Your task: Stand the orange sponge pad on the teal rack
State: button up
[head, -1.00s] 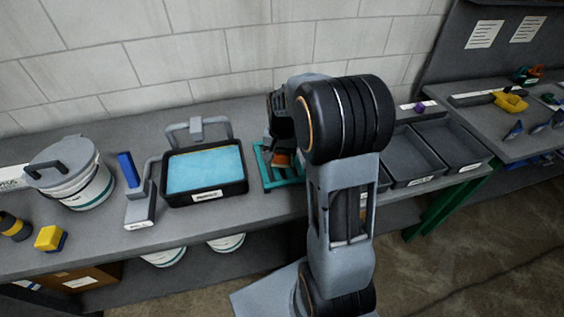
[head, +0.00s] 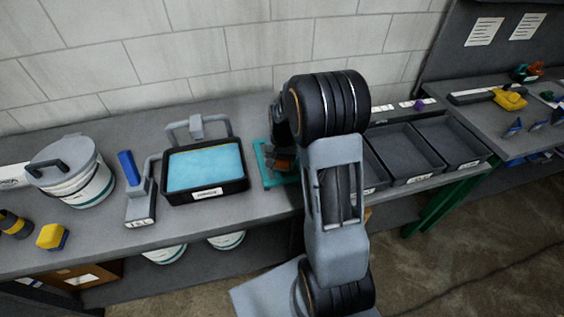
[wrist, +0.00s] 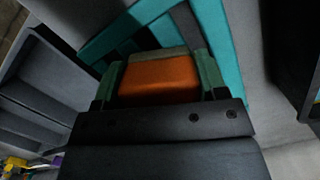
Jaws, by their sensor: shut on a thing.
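The orange sponge pad (wrist: 158,80) is between my gripper's fingers in the wrist view, its orange face toward the camera with a dull grey-green band along its far edge. My gripper (wrist: 155,78) is shut on it. The teal rack (wrist: 150,22) lies just beyond the pad, with dark gaps between its bars. In the head view the teal rack (head: 268,178) stands on the bench right of the blue-filled tray, partly hidden by my arm. My gripper (head: 281,165) is over the rack there. Whether the pad touches the rack cannot be told.
A black tray with blue contents (head: 205,197) stands close left of the rack. Empty grey bins (head: 405,152) are to the right. A lidded white bucket (head: 85,190), a blue-handled tool (head: 140,205) and a yellow block (head: 50,236) are further left.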

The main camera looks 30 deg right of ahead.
jog(key=shift+f, duration=0.25)
jog(key=o, duration=0.8)
jog(key=shift+r, duration=0.1)
jog(key=shift+o, duration=0.2)
jog(key=r, duration=0.7)
jog(key=w+r, duration=0.1)
jog(key=r, duration=0.3)
jog(key=shift+d+r+b, duration=0.3)
jog(key=shift+d+r, duration=0.05)
jog(key=shift+d, duration=0.05)
jog(key=s+a+r+n+t, duration=0.2)
jog(key=s+a+n, duration=0.1)
jog(key=s, duration=0.5)
jog(key=s+a+r+n+t, duration=0.2)
jog(key=s+a+n+t, duration=0.1)
jog(key=s+a, duration=0.3)
jog(key=shift+s+a+r+n+t+h, duration=0.3)
jog(key=shift+s+n+h, duration=0.1)
jog(key=shift+s, duration=0.75)
